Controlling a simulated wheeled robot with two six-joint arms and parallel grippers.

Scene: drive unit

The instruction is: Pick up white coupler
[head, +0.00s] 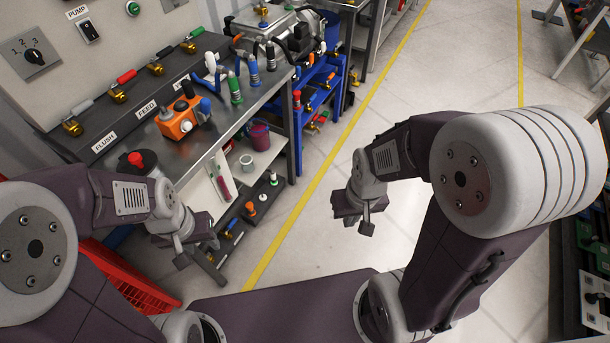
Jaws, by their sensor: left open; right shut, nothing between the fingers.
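A white piece (210,68) stands on the metal workbench, behind the orange device; it looks like the white coupler, but it is small and its outline is hard to make out. Upright couplers in green (235,88), blue (253,70) and dark grey (270,56) stand to its right along the bench edge. My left gripper (200,258) is open and empty, low in front of the bench and well apart from the white piece. My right gripper (357,222) is shut and empty over the open floor, right of the bench.
The workbench (218,125) carries an orange device (183,118) and a row of valves with coloured handles. A red crate (125,275) sits below my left arm. A blue rack (322,92) stands beyond the bench. The floor (310,240) right of the bench is clear.

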